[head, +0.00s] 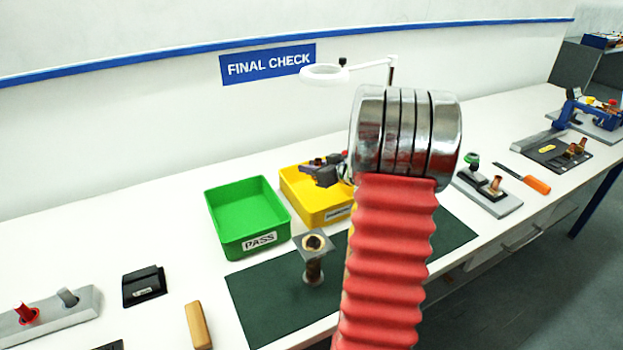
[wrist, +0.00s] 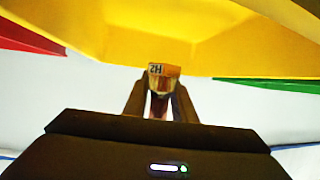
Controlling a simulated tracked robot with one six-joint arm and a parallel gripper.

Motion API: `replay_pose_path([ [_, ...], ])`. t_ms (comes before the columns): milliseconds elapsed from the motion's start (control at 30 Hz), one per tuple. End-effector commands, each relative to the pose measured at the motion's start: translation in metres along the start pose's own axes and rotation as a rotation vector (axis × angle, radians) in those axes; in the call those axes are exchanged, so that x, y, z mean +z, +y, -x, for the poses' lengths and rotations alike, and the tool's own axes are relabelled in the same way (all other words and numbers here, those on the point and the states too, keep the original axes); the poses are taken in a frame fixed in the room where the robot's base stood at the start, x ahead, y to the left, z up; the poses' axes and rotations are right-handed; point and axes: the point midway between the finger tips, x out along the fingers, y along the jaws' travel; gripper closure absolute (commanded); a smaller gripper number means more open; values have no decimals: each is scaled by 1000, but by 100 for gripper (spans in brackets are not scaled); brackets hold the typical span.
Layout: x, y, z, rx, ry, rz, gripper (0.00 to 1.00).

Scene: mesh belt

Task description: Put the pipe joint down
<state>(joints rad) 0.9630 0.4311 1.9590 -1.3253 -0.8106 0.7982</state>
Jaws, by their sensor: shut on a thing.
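My gripper (wrist: 160,104) is shut on a copper-coloured pipe joint (wrist: 163,82) in the wrist view. In the head view my gripper (head: 312,164) is small and dark, over the back part of the yellow tray (head: 312,210). The joint is too small to make out clearly there. The yellow tray also fills the top of the wrist view (wrist: 200,50), beyond the joint. I cannot tell whether the joint touches it.
A green tray (head: 228,234) marked PASS stands left of the yellow one. A red edge (wrist: 30,38) shows at left in the wrist view. A post with a square plate (head: 313,245) stands on the dark green mat (head: 262,300). My arm hides part of the bench.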

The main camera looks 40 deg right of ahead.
Motion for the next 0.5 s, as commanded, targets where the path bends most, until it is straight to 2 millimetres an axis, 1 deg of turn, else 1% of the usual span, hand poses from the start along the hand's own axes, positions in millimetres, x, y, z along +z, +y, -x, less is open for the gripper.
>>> replay_pose_path([
  [300,2,1,0,1,1,-1,100],
  [367,6,1,-2,0,0,-2,100],
  [500,22,0,-9,0,-1,-3,100],
])
